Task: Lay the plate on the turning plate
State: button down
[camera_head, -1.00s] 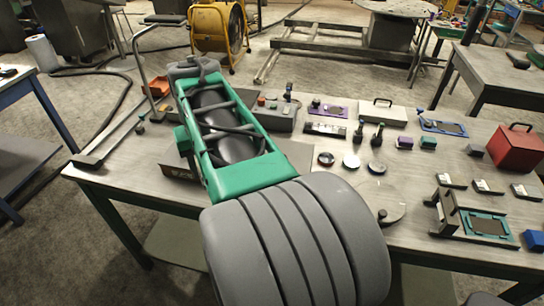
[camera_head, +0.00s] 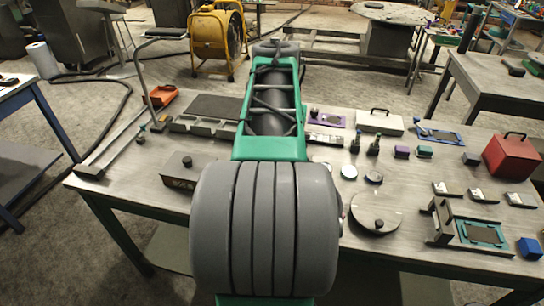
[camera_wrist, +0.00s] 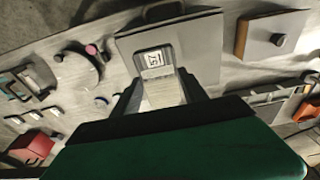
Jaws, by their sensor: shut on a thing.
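My gripper (camera_wrist: 160,95) is shut on a flat grey plate (camera_wrist: 205,55). The plate reaches beyond the fingers in the wrist view, and a white label with dark print shows between them. In the head view my own arm hides the gripper and the held plate. The turning plate (camera_head: 365,202) is a round grey disc with a small dark knob, on the bench right of my arm. It also shows in the wrist view (camera_wrist: 78,78), left of the held plate and apart from it.
A grey box with a knob (camera_head: 188,176) stands left of my arm. Small round pieces (camera_head: 348,172) lie behind the turning plate. A teal-framed fixture (camera_head: 482,234) and a red box (camera_head: 510,155) stand to the right. Bare bench top (camera_head: 420,222) lies between turning plate and fixture.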

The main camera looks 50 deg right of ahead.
jog(key=w+f, duration=0.1)
jog(key=w+d+f, duration=0.1)
jog(key=f, duration=0.1)
jog(key=w+f+p, duration=0.1)
jog(key=f, duration=0.1)
jog(key=shift+w+d, duration=0.25)
jog(key=shift+w, duration=0.1)
jog(key=f, duration=0.2)
jog(key=shift+w+f, duration=0.2)
jog(key=shift+f, duration=0.5)
jog(key=shift+f, duration=0.1)
jog(key=shift+f, duration=0.15)
jog(key=c, duration=0.6)
grip_release()
jog(key=shift+s, duration=0.1)
